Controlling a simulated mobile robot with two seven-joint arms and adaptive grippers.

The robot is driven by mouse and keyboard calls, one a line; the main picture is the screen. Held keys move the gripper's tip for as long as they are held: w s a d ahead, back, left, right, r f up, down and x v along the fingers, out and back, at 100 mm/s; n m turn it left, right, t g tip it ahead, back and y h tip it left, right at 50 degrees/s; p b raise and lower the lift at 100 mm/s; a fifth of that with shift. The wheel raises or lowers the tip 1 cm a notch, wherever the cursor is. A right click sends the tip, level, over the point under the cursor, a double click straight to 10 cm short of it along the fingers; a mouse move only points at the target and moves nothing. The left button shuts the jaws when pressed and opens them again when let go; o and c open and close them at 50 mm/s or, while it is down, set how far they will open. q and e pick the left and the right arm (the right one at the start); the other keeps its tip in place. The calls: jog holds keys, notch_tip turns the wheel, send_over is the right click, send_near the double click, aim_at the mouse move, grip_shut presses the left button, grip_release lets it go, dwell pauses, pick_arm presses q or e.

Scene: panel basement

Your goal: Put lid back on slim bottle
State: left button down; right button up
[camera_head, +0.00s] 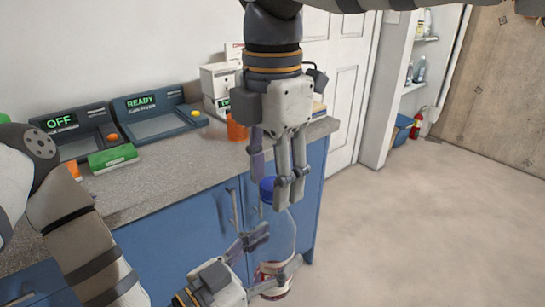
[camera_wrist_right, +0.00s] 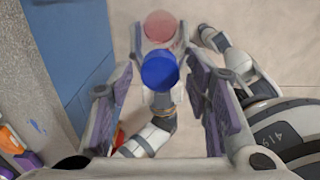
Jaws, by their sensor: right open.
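The slim bottle (camera_head: 282,232) is clear with a reddish lower part, and is upright or nearly so in front of the blue cabinet. The blue lid (camera_head: 267,190) is at its top; I cannot tell whether it is seated. My left gripper (camera_head: 268,262) is around the bottle's body, low in the head view, and holds it clear of the counter. My right gripper (camera_head: 275,185) points down from above and is open, with its fingers either side of the lid. In the right wrist view the lid (camera_wrist_right: 159,70) shows between the open fingers, apart from both pads.
The grey counter (camera_head: 165,180) at the left carries two consoles reading OFF (camera_head: 65,125) and READY (camera_head: 150,110), a green box (camera_head: 112,158) and an orange cup (camera_head: 236,128). Floor to the right (camera_head: 410,225) is clear. A fire extinguisher (camera_head: 417,123) stands at the back.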

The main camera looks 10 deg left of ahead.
grip_shut()
jog(key=m, duration=0.8)
jog(key=shift+m, duration=0.3)
jog(key=m, duration=1.2)
jog(key=shift+m, duration=0.3)
jog(key=shift+o, duration=0.7)
grip_release()
